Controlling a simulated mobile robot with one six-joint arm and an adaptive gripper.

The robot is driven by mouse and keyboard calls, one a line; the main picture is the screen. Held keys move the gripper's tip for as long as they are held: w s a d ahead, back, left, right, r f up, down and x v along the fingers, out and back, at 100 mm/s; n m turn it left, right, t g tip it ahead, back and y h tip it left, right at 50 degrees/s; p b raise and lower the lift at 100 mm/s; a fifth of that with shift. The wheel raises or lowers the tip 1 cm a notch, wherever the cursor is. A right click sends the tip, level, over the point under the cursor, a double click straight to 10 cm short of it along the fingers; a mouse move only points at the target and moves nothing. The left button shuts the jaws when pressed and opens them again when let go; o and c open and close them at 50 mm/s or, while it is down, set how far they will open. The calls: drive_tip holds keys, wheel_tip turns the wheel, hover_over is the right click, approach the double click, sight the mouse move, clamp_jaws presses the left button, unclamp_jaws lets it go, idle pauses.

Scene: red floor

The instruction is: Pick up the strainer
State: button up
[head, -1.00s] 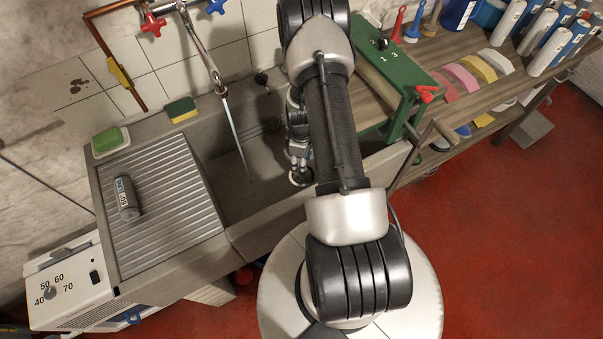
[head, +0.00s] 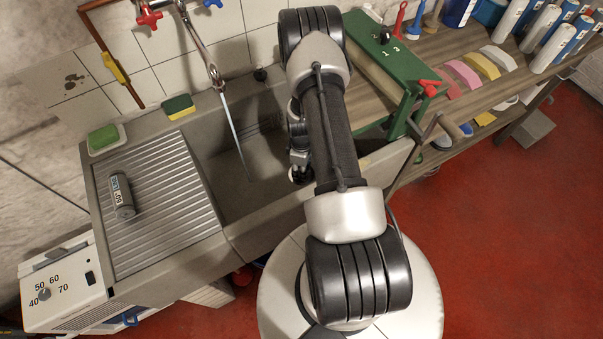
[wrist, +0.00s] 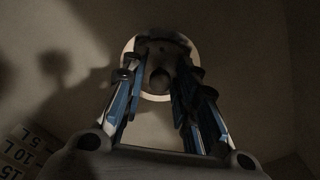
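The strainer (wrist: 160,97) shows in the wrist view as a pale round rim around a dark middle, with a small rounded knob at its centre. It lies on the bottom of the sink (head: 232,185). My gripper (wrist: 160,82) is open, its two fingers apart on either side of the knob and overlapping the rim in the picture. I cannot tell whether the fingertips touch the strainer. In the head view my gripper (head: 299,172) is down inside the basin, partly behind my arm, and the strainer is hidden there.
Water runs from the tap (head: 212,70) into the basin, left of my gripper. A ribbed drainboard (head: 160,215) with a grey can (head: 121,196) lies left. Basin walls surround my gripper; shadow darkens the wrist view.

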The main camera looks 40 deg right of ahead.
clamp_jaws()
